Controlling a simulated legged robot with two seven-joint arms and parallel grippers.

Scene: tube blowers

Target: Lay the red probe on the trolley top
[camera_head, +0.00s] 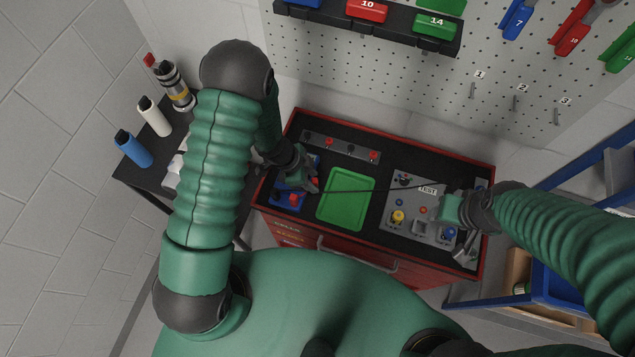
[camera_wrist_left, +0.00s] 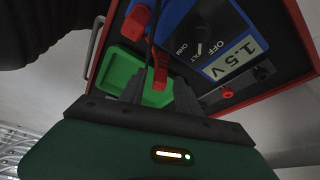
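A red probe (camera_wrist_left: 160,72) shows in the left wrist view between the tips of my left gripper (camera_wrist_left: 160,88), with a dark lead running up from it. Green tray shows in the gaps beside the probe, so the fingers look apart; contact with the probe is unclear. In the head view my left gripper (camera_head: 311,184) is over the left part of the trolley top (camera_head: 380,172), beside the blue meter (camera_head: 286,199). The meter (camera_wrist_left: 195,35) reads 1.5 V in the wrist view. My right gripper (camera_head: 452,211) is over the test panel (camera_head: 408,190); its fingers are unclear.
A green tray (camera_head: 346,199) lies mid-trolley, with a grey strip (camera_head: 341,147) behind it. A dark lead (camera_head: 375,189) crosses above the tray. A side shelf (camera_head: 140,178) holds bottles at left. A pegboard (camera_head: 400,80) with tools stands behind; a blue rack (camera_head: 560,290) is at right.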

